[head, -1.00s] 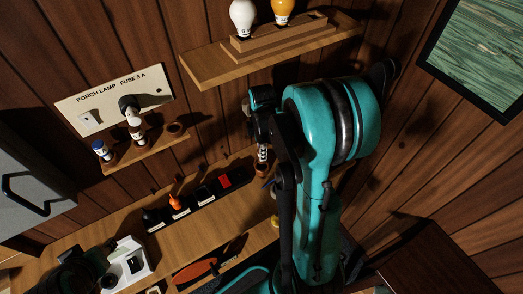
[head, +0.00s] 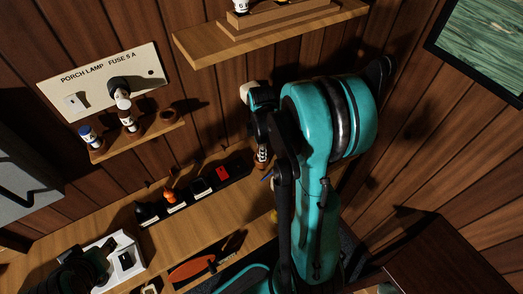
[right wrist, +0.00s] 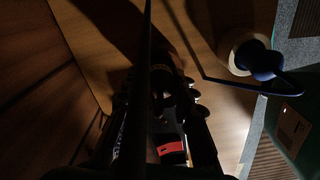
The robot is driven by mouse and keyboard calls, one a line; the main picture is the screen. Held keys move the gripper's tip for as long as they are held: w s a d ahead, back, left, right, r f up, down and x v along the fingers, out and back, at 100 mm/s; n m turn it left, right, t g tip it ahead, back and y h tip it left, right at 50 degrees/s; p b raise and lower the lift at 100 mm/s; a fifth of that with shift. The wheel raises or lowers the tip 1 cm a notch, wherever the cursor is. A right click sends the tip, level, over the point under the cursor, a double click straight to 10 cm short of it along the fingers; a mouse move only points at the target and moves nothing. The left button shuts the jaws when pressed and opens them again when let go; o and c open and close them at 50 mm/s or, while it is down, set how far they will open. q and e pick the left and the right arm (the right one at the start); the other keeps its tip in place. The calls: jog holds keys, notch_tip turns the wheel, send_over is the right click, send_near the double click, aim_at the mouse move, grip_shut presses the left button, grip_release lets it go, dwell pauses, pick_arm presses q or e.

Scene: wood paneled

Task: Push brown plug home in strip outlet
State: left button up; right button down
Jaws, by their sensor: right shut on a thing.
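The black strip outlet (head: 195,205) lies on the wooden counter against the wall, with dark plugs, an orange plug (head: 169,194) and a red switch (head: 222,174) along it. My right gripper (head: 261,158) points down just beyond the strip's right end. It is shut on a small dark brownish thing, apparently the brown plug, mostly hidden by the fingers. In the right wrist view the gripper (right wrist: 163,105) is in deep shadow, with the strip's red switch (right wrist: 170,148) between its fingers' outlines. Whether the plug touches the strip cannot be told. My left gripper (head: 85,268) is dark at the lower left.
A fuse panel (head: 150,62) and small shelf (head: 150,142) with bottle-like items are on the wall. A larger shelf (head: 270,38) is above. A white box (head: 135,268) and an orange-handled tool (head: 190,270) lie on the counter. A blue-topped round object (right wrist: 255,55) is at right.

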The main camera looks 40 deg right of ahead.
jog(key=c, duration=1.2)
grip_release()
jog(key=shift+o, duration=0.2)
notch_tip(320, 180, up, 12)
